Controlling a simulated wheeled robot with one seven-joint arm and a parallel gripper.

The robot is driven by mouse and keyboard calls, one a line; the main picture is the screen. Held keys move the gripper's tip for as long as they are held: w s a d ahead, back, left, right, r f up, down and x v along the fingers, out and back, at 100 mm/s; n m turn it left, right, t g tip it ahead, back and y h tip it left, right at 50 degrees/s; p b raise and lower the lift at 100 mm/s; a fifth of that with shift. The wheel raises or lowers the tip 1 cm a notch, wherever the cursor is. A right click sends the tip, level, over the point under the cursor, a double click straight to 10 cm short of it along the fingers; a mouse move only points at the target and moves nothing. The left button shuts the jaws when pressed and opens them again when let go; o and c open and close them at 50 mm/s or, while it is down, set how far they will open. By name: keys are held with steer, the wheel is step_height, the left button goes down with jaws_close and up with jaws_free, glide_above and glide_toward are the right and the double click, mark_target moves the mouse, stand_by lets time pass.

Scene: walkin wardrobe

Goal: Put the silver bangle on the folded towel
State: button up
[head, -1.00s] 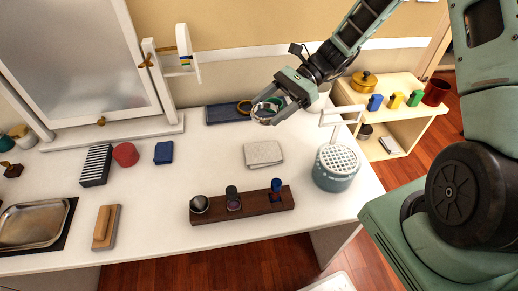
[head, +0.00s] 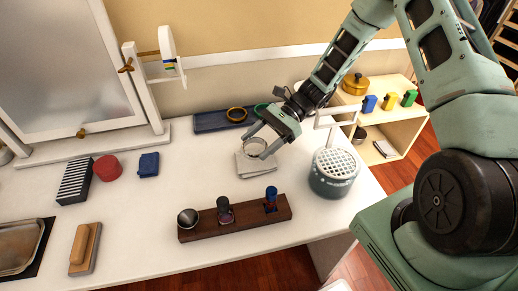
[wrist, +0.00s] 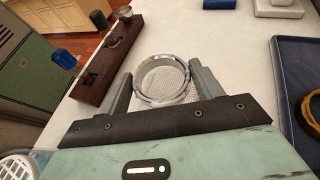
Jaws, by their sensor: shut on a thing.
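My gripper (head: 262,146) is shut on the silver bangle (head: 248,147). In the wrist view the bangle (wrist: 162,60) sits between the two fingers (wrist: 160,88), a shiny ring with the towel's weave showing through it. The folded towel (head: 255,167), pale grey, lies on the white table below the gripper. The bangle is over the towel's far left part in the head view; the gap between them, if any, is hard to tell. In the wrist view the towel is mostly hidden behind the bangle and gripper.
A blue tray (head: 211,122) with a gold bangle (head: 237,114) and a green ring lies behind. A dark wooden holder (head: 240,217) with several small items stands in front. A teal perforated pot (head: 331,182) stands right of the towel.

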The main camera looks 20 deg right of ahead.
mark_target(259, 151)
steer(key=shift+f, duration=1.4)
steer(key=shift+f, duration=0.3)
steer(key=o, duration=1.1)
steer(key=shift+c, duration=0.2)
